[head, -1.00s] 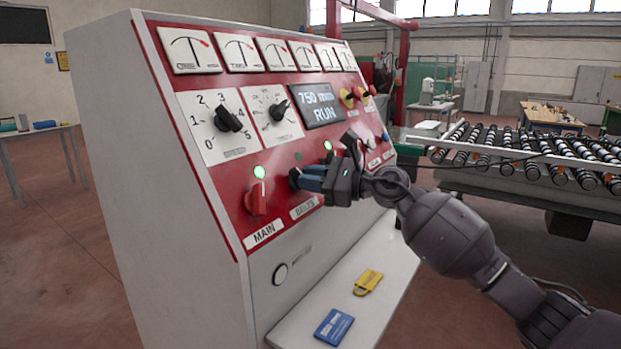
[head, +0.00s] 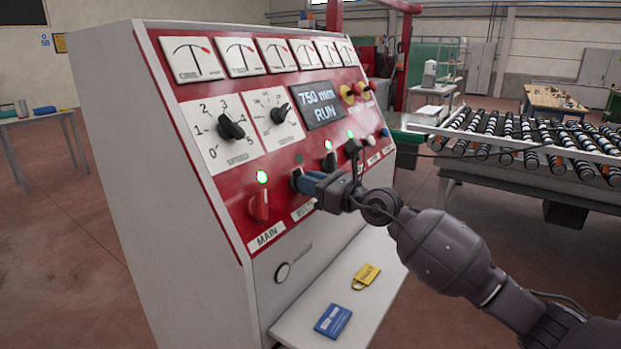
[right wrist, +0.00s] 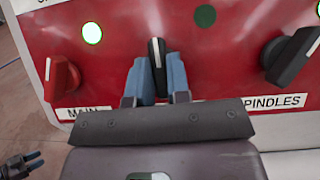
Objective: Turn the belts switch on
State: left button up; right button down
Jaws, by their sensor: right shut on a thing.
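The belts switch is a black knob with a white line, seen in the right wrist view (right wrist: 157,52) between the red MAIN switch (right wrist: 62,78) and the SPINDLES switch (right wrist: 292,55). Its line points about straight up. My right gripper (head: 306,182) is shut on the knob, with one blue finger on each side. The dark green lamp (right wrist: 205,15) above and right of the knob is unlit. The gripper hides part of the BELTS label (head: 302,211). My left gripper (right wrist: 34,160) shows small at lower left in the right wrist view, its fingers apart and empty.
The MAIN lamp (head: 262,177) is lit green. The panel display (head: 323,104) reads 750 mm RUN. A yellow padlock (head: 365,277) and a blue card (head: 333,320) lie on the shelf below. A roller conveyor (head: 530,140) stands at right.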

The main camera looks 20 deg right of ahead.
jog(key=shift+s+a+m+t+h, duration=0.1)
jog(key=shift+m+t+h, duration=0.45)
jog(key=shift+m, duration=0.6)
jog(key=shift+a+m+t+h, duration=0.1)
jog(key=shift+m+t+h, duration=0.15)
jog(key=shift+m+h, duration=0.7)
pick_arm(q)
jog(key=shift+w+r, duration=0.15)
jog(key=shift+r, duration=0.25)
pick_arm(e)
jog(key=shift+m+h, duration=0.9)
jog(key=shift+m, duration=1.6)
jog(key=c, duration=1.1)
grip_release()
pick_arm(q)
jog(key=shift+w+d+f+b, duration=0.1)
jog(key=shift+w+f+b, duration=0.25)
jog(key=shift+b, duration=0.3)
pick_arm(e)
jog(key=v, duration=1.1)
jog(key=shift+a+f, duration=0.1)
jog(key=shift+a, duration=0.1)
